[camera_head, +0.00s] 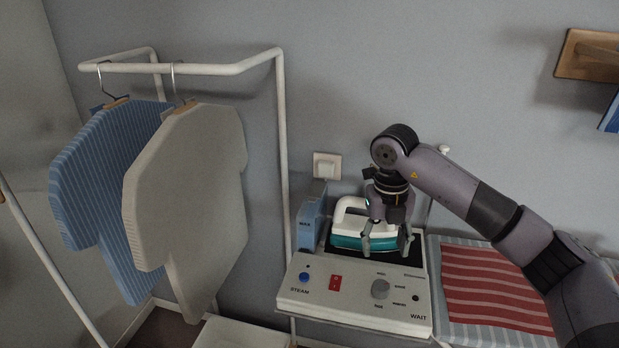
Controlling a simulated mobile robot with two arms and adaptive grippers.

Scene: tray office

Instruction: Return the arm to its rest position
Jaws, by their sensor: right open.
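My right arm comes in from the right edge, bends at an elbow-like joint near the wall, and points its gripper down. My right gripper (386,243) is open, with its two fingers spread in front of the white and teal iron (349,229). The iron rests on a dark plate on the grey control station (352,304). The gripper hides part of the iron, and I cannot tell whether the fingers touch it. My left gripper is not in view.
A white rail (215,69) at left holds a blue striped shirt (88,165) and a beige shirt (195,195). A red striped cloth (490,290) lies on the board at right, under my arm. A blue box (311,222) stands left of the iron. A wooden wall piece (585,55) is at upper right.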

